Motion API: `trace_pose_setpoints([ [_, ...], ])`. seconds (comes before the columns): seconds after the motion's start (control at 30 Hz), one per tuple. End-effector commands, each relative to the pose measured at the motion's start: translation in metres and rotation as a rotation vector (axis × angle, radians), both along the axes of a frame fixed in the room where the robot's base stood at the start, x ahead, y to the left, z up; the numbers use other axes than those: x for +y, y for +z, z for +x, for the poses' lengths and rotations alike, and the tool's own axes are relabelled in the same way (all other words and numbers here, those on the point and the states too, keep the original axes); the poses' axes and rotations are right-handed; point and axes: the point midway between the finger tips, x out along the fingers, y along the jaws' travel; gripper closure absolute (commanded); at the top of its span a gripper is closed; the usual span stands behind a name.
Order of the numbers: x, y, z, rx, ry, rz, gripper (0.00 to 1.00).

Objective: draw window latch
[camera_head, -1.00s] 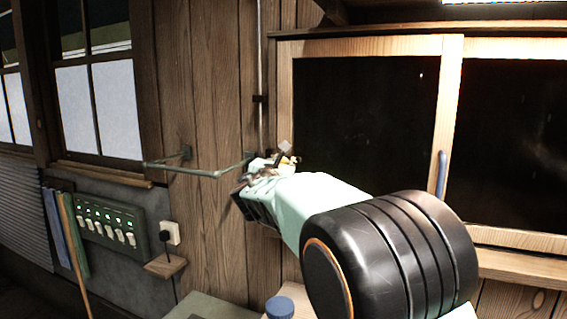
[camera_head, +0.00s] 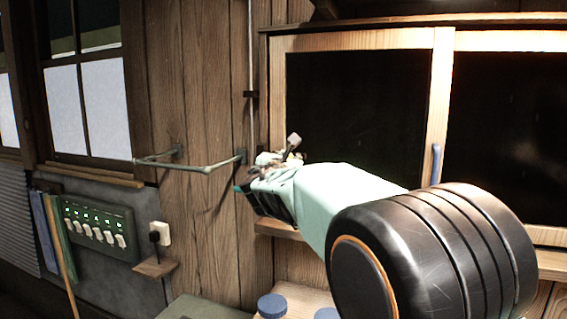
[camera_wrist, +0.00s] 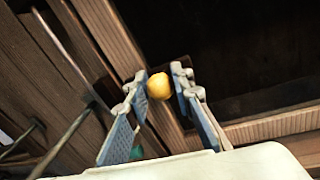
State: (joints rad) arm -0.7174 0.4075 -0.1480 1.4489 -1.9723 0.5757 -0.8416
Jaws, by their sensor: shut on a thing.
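A yellow, brass-like round knob (camera_wrist: 158,86) sits between the two fingertips of my gripper (camera_wrist: 157,84) in the wrist view. I take it for the knob of the window latch. The fingers are shut on it. In the head view my gripper (camera_head: 275,165) is at the left edge of the window's pale wooden frame (camera_head: 277,95). A small grey piece (camera_head: 293,139) and a bit of yellow show at its tips. My own arm and gripper hide the rest of the latch, so I cannot tell how far its bolt is drawn.
The dark window panes (camera_head: 355,105) lie right of the gripper, with a blue handle (camera_head: 436,164) on the middle stile. A metal wall bracket (camera_head: 190,164) sticks out close to the left. A green switch panel (camera_head: 97,228) and blue-lidded jars (camera_head: 272,306) are lower.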

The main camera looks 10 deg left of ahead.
Motion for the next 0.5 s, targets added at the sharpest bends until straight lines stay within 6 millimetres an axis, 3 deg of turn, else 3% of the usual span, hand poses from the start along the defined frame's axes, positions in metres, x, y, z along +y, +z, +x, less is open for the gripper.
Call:
trace_pose_setpoints([
  [0.1,0.0006,0.0001,0.0000,0.001,0.001,0.000,1.00],
  [0.13,0.0007,0.0001,0.0000,0.001,0.001,0.000,0.78],
  [0.2,0.0009,0.0002,-0.0001,0.001,0.001,0.000,0.70],
  [0.5,0.0013,0.0004,-0.0013,0.001,0.002,0.000,0.70],
])
